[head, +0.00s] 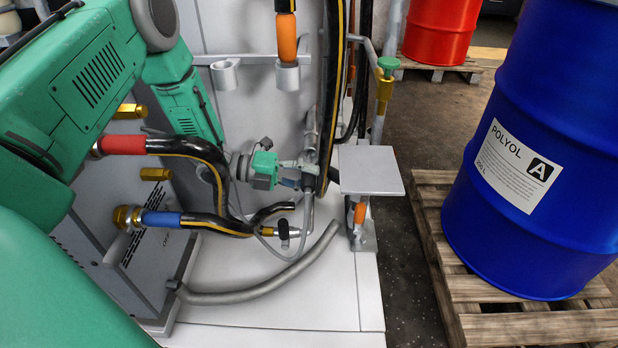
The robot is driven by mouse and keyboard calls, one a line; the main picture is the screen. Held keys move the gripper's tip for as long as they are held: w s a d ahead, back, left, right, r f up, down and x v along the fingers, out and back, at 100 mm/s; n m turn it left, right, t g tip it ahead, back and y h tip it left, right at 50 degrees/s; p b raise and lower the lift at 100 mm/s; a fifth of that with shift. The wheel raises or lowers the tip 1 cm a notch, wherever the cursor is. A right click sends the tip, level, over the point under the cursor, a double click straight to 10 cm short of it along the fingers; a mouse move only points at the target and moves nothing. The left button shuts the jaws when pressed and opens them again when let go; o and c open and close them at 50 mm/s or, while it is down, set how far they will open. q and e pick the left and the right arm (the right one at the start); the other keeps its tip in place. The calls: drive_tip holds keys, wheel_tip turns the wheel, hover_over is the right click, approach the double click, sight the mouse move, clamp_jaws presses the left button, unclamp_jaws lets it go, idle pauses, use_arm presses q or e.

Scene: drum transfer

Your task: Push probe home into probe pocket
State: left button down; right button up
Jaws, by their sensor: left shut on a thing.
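My left gripper (312,172) reaches in from the left at the centre of the head view. It is shut on a slim, upright grey piece (311,125), which I take to be the probe. The fingers and a hose beside them hide part of it, so its lower end is unclear. I cannot make out the probe pocket for certain, nor how deep the probe sits. My right gripper is not in view.
A black and yellow hose (331,90) hangs close beside the gripper. An orange-handled piece (287,38) stands in a grey cup (288,76); another cup (225,76) is empty. A square grey plate (371,170) stands right. A blue drum (550,120) sits on a pallet (450,290).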

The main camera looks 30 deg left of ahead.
sight(309, 159)
use_arm(q)
drive_tip(key=shift+w+a, duration=0.45)
drive_tip(key=shift+w, duration=0.25)
drive_tip(key=shift+w+a, duration=0.45)
drive_tip(key=shift+w, duration=0.3)
drive_tip(key=shift+w+a, duration=0.45)
drive_tip(key=shift+w, duration=0.25)
drive_tip(key=shift+w+a+r, duration=0.1)
drive_tip(key=shift+w, duration=0.1)
drive_tip(key=c, duration=1.2)
unclamp_jaws()
drive_tip(key=shift+s, duration=0.1)
